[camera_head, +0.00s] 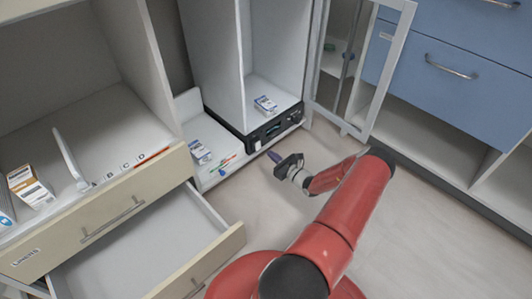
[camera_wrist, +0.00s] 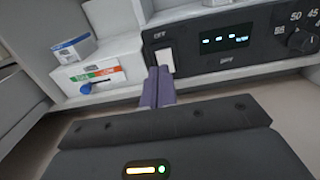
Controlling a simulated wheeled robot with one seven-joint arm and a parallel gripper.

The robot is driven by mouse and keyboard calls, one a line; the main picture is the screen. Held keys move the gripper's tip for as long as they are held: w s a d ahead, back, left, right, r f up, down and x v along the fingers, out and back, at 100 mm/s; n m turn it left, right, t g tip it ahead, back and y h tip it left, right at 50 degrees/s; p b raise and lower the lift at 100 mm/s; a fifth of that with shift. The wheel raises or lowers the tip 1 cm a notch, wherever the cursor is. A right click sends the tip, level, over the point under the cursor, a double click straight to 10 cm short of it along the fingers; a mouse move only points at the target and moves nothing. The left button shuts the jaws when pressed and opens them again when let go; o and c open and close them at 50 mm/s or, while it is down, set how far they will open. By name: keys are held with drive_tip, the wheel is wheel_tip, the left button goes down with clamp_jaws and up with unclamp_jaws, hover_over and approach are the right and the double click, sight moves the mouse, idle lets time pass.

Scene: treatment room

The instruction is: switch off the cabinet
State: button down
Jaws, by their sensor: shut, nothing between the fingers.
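The cabinet (camera_head: 213,60) is a tall white unit with its glass door (camera_head: 368,80) swung open to the right. A black control panel (camera_head: 275,129) runs along its base. In the wrist view the panel has a pale rocker switch (camera_wrist: 165,59) with a label above it that seems to read OFF, a lit display (camera_wrist: 226,40) and a numbered dial (camera_wrist: 301,41). My gripper (camera_head: 275,156) has purple fingers, shut and empty. In the wrist view the fingertips (camera_wrist: 158,72) are just below the switch, overlapping its lower edge; I cannot tell whether they touch.
Left of the panel, a white ledge holds a small box (camera_head: 199,151) and a coloured strip with a blue lever (camera_wrist: 86,88). Another box (camera_head: 265,104) stands inside the cabinet. An open drawer (camera_head: 150,250) juts out at lower left. Blue drawers (camera_head: 450,75) stand right; floor between is clear.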

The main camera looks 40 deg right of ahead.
drive_tip(key=s, duration=0.7)
drive_tip(key=shift+s+d+r+p, duration=0.25)
drive_tip(key=shift+d+r+p, duration=0.1)
drive_tip(key=shift+r, duration=0.05)
